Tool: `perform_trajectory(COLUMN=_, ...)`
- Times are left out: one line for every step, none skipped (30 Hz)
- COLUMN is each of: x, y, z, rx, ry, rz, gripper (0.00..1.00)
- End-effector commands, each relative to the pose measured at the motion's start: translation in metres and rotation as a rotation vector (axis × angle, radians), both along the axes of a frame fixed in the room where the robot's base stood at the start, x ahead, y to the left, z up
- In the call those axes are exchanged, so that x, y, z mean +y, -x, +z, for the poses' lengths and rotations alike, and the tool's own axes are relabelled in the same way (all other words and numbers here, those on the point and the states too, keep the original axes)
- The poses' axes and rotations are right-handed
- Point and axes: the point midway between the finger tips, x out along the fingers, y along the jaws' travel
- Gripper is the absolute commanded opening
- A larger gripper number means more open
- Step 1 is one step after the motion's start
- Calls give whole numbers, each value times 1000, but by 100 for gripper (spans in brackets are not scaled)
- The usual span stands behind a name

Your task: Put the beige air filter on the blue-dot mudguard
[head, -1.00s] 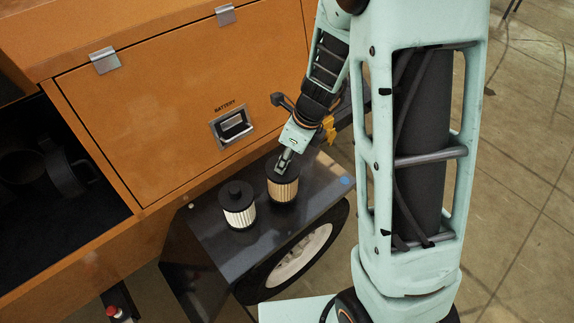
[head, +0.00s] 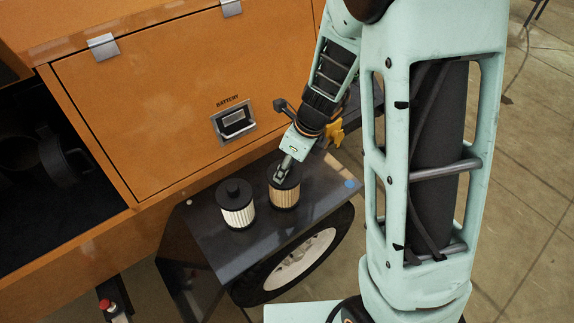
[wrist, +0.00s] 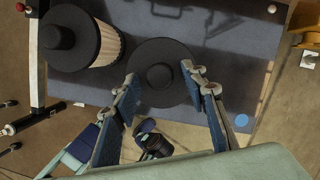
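The beige air filter (head: 284,196), with a black cap and knob, stands upright on the dark mudguard (head: 275,242), right of the white filter. In the wrist view its round black cap (wrist: 160,96) hides its pleats. A blue dot (head: 350,183) marks the mudguard's right corner; it also shows in the wrist view (wrist: 241,120). My gripper (head: 284,178) points down at the filter's top. In the wrist view, my gripper's fingers (wrist: 160,82) are apart on either side of the knob, with a small gap visible on each side.
The white air filter (head: 237,212) stands close to the left on the same mudguard. The orange body panel (head: 160,110) with a battery latch (head: 233,123) rises behind. A wheel (head: 300,258) sits under the mudguard. The mudguard is clear toward the blue dot.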

Motion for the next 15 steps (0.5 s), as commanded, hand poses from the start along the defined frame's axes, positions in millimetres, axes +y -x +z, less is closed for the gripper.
perform_trajectory(x=0, y=0, z=0, rx=0, ry=0, rz=0, gripper=40)
perform_trajectory(x=0, y=0, z=0, rx=0, ry=0, rz=0, gripper=40)
perform_trajectory(x=0, y=0, z=1, rx=-1, ry=1, rz=0, gripper=40)
perform_trajectory(x=-1, y=0, z=3, rx=-1, ry=0, rz=0, gripper=40)
perform_trajectory(x=-1, y=0, z=5, rx=-2, ry=0, rz=1, gripper=40)
perform_trajectory(x=-2, y=0, z=9, rx=-2, ry=0, rz=0, gripper=40)
perform_trajectory(x=-3, y=0, z=13, rx=-4, ry=0, rz=0, gripper=40)
perform_trajectory(x=-3, y=1, z=17, rx=-3, ry=0, rz=-1, gripper=40)
perform_trajectory(x=-5, y=2, z=24, rx=-4, ry=-1, rz=0, gripper=40)
perform_trajectory(x=-6, y=3, z=30, rx=-5, ry=-1, rz=1, gripper=40)
perform_trajectory(x=-8, y=4, z=37, rx=-4, ry=-1, rz=0, gripper=40)
perform_trajectory(x=-10, y=5, z=46, rx=-6, ry=-1, rz=0, gripper=40)
perform_trajectory(x=-12, y=6, z=52, rx=-6, ry=-1, rz=0, gripper=40)
perform_trajectory(x=-13, y=7, z=59, rx=-6, ry=-1, rz=0, gripper=40)
perform_trajectory(x=-16, y=9, z=67, rx=-6, ry=-1, rz=0, gripper=40)
